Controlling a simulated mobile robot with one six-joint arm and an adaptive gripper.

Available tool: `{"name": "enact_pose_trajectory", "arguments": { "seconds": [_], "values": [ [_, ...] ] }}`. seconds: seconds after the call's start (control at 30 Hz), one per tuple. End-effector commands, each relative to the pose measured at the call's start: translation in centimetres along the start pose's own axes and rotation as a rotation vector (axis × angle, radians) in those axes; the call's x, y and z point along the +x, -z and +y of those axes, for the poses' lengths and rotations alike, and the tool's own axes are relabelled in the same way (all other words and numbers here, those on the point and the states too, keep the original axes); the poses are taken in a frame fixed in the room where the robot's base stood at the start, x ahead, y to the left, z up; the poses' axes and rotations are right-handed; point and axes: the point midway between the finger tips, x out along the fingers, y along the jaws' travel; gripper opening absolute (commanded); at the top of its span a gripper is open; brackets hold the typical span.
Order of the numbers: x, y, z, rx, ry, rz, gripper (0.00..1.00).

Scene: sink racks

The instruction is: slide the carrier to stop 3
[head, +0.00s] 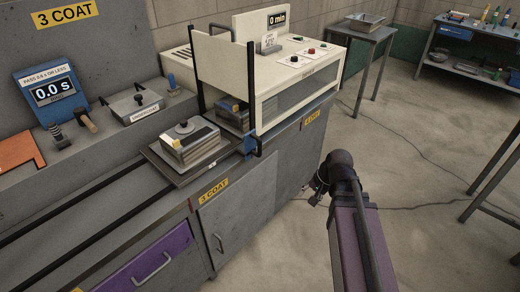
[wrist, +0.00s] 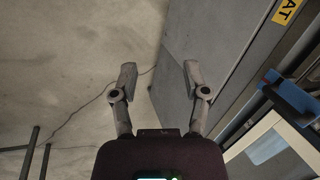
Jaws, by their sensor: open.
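The carrier (head: 160,161) appears to be the dark flat plate on the bench rails, just left of the cream machine. It bears a grey layered block with a round knob on top and a yellow tag. No number for stop 3 on the rails is readable; a yellow "3 COAT" label (head: 214,189) is on the bench front below the carrier. My gripper (wrist: 159,75) is open and empty in the wrist view, over bare floor beside the grey cabinet. In the head view my arm's end is right of the bench, apart from the carrier.
A cream machine (head: 306,65) with an opening and black posts stands over the rails right of the carrier. A purple drawer (head: 150,262) is below. A side table (head: 372,29) stands behind. Floor right of the bench is mostly clear.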

Motion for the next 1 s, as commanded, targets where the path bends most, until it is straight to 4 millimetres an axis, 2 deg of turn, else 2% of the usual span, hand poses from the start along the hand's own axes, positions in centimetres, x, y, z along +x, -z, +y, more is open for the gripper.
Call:
{"name": "enact_pose_trajectory", "arguments": {
  "seconds": [0.03,0.1,0.37,0.5,0.7,1.0],
  "values": [
    [1.5,0.8,-0.7,0.072,0.064,-0.008,0.59],
    [2.3,1.5,-2.0,0.182,0.161,-0.025,0.59],
    [3.6,4.6,-6.8,0.602,0.506,-0.173,0.59],
    [3.5,6.5,-8.8,0.825,0.675,-0.306,0.59],
    [2.4,9.4,-10.7,1.116,0.880,-0.550,0.59],
    [0.3,12.2,-11.5,1.353,1.028,-0.834,0.59]
  ]
}}
